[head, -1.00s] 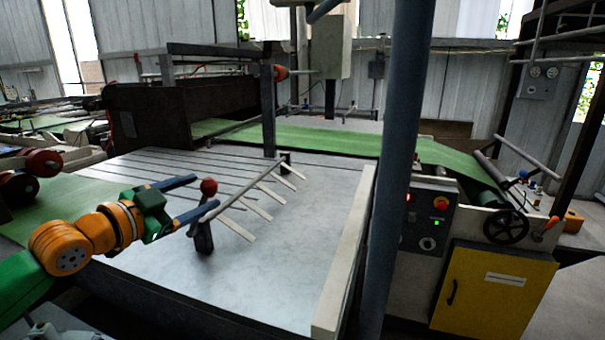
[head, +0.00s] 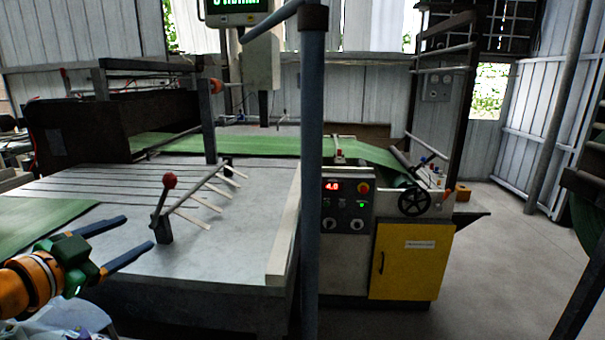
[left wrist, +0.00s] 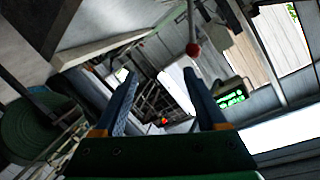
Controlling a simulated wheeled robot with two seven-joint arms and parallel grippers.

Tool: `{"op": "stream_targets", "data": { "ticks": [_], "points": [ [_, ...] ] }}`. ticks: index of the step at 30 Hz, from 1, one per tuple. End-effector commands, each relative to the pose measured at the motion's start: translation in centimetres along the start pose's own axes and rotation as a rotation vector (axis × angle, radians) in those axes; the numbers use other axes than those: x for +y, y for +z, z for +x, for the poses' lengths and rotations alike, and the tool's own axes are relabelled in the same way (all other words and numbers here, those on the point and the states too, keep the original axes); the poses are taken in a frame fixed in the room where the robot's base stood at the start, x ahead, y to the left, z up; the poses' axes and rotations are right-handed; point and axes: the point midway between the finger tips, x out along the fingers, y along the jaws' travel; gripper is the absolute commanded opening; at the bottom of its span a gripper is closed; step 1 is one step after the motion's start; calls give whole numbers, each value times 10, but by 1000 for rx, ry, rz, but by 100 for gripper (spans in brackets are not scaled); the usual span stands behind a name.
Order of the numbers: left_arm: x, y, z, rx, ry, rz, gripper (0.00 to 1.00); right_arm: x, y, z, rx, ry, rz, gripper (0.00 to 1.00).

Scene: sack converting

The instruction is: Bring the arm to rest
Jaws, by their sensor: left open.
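My left gripper (head: 124,240) is at the lower left of the head view. Its two dark blue fingers are spread apart with nothing between them. It stands in front of the machine's grey metal table (head: 235,230), left of a lever with a red ball knob (head: 169,181). In the left wrist view the two fingers (left wrist: 160,100) are also apart and empty, and the red knob (left wrist: 193,48) shows beyond them. My right gripper is not seen in any view.
A blue-grey post (head: 311,170) stands upright in the middle. Right of it are a control panel (head: 347,205) reading 4.0 and a yellow cabinet door (head: 410,262). Green sheet (head: 255,146) runs across the back. Open floor (head: 500,270) lies at the right.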

Motion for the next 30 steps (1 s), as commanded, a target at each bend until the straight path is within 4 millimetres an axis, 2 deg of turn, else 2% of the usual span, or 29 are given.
{"op": "stream_targets", "data": {
  "ticks": [8, 11, 17, 21, 24, 27, 30],
  "points": [
    [62, 39, 16, -92, 118, -21, 74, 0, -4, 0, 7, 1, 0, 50],
    [99, 61, 20, -146, 181, -37, 74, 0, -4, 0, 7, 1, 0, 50],
    [193, 112, 13, -295, 314, -90, 74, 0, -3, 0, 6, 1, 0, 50],
    [265, 147, -13, -440, 379, -165, 74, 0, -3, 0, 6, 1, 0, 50],
    [307, 169, -41, -566, 389, -242, 74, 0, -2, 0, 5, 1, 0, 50],
    [338, 185, -73, -703, 371, -329, 74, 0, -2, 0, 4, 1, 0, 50],
    [359, 199, -107, -845, 332, -422, 74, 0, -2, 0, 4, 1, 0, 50]
  ]
}}
